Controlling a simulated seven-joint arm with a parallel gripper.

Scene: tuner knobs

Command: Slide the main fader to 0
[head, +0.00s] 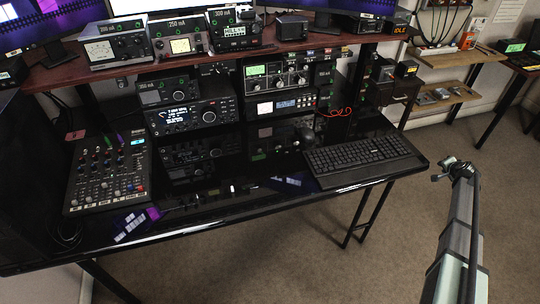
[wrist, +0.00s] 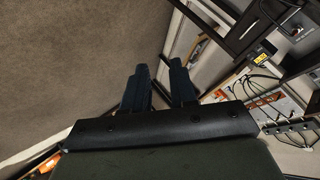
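The audio mixer (head: 108,172) lies on the left end of the glossy black desk, with rows of small knobs and faders at its lower part. The individual faders are too small to tell which is the main one or where it is set. My gripper (head: 446,170) is at the right, beyond the desk's right edge and far from the mixer. In the wrist view my gripper (wrist: 159,65) shows two dark fingers apart with nothing between them.
Radios (head: 193,116) stand along the back under a raised shelf (head: 180,62). The desk front between mixer and keyboard is mostly clear. Open carpet (head: 330,255) lies before the desk.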

